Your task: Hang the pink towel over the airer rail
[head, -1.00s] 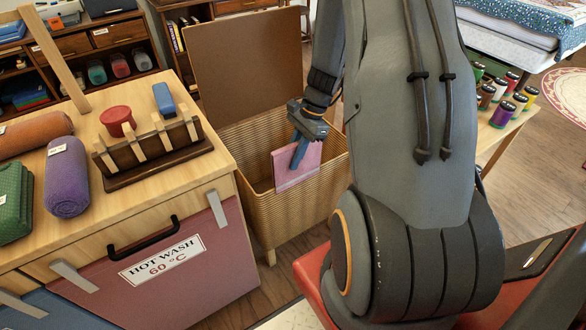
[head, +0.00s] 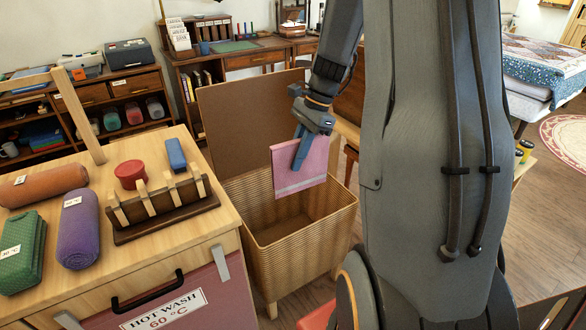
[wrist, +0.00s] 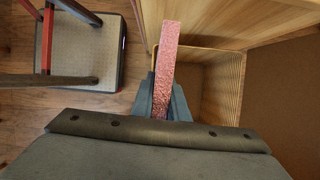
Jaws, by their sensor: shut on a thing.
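The pink towel (head: 302,166) is a flat folded piece with a pale stripe near its lower edge. My gripper (head: 299,155) is shut on it, and the towel hangs upright above the open wicker hamper (head: 305,250). In the wrist view the towel (wrist: 164,70) shows edge-on as a narrow pink strip between the fingers (wrist: 160,100). The airer rail cannot be made out for certain; a pale wooden frame (head: 80,115) with an upright and a bar stands at the left of the counter.
A wooden counter (head: 120,250) left of the hamper holds rolled orange and purple towels, a green towel, a red tub and a peg rack (head: 160,205). The hamper's brown lid (head: 250,115) stands open behind. A grey-topped step (wrist: 80,50) shows in the wrist view.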

